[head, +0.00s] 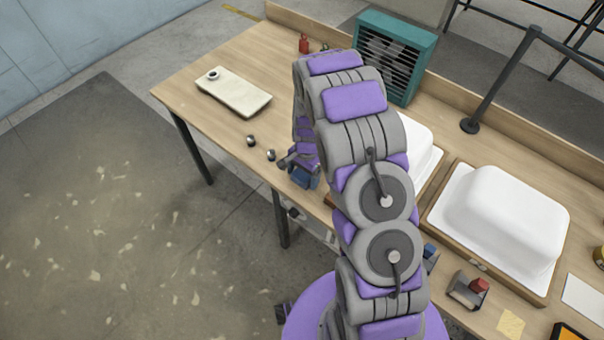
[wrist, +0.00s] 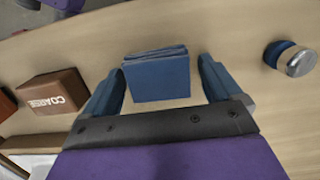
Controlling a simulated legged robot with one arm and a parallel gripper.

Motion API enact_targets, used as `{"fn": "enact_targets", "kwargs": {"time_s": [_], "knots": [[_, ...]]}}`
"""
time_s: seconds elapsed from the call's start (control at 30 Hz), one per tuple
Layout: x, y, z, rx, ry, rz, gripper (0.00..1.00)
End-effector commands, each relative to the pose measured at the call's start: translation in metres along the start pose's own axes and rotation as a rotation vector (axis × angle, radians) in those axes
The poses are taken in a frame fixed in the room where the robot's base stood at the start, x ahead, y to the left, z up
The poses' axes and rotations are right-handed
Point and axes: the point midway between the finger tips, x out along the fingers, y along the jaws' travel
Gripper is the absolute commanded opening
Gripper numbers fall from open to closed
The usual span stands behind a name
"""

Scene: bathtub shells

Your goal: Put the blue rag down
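The blue rag (wrist: 157,78) is a neat folded square in the wrist view. It appears to lie on the wooden table top (wrist: 225,25), between the two blue fingers of my gripper (wrist: 160,75). A narrow strip of table shows on each side of the rag, so the fingers are apart from it and open. In the head view my gripper (head: 300,165) is low over the table's front edge, partly behind my arm. Blue shows there, but I cannot tell rag from fingers.
A brown block marked "COARSE" (wrist: 50,92) lies left of my gripper; a blue and silver knob (wrist: 297,60) stands right. In the head view, a white shell (head: 505,215) sits right, a teal fan box (head: 397,55) behind, and a pale slab (head: 233,92) left. Bare table surrounds the slab.

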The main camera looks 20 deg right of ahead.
Motion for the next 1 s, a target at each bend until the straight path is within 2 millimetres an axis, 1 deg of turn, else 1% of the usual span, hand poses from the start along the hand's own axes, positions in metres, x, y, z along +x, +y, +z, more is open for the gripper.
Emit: {"fn": "enact_targets", "kwargs": {"time_s": [0.03, 0.07, 0.33, 0.47, 0.57, 0.67, 0.9, 1.0], "knots": [[0.0, 0.001, -0.001, 0.0, -0.001, -0.001, 0.97], [0.0, 0.001, -0.001, 0.0, -0.001, -0.001, 1.0], [-0.001, 0.0, -0.001, 0.001, 0.0, -0.001, 1.0], [-0.008, -0.001, 0.0, 0.001, 0.002, -0.001, 1.0], [-0.019, -0.001, 0.001, 0.001, 0.004, -0.002, 1.0], [-0.035, -0.001, 0.0, 0.0, 0.004, -0.003, 1.0], [-0.085, 0.0, -0.002, 0.001, 0.004, -0.006, 1.0], [-0.103, 0.001, -0.002, 0.0, 0.001, -0.003, 1.0]]}}
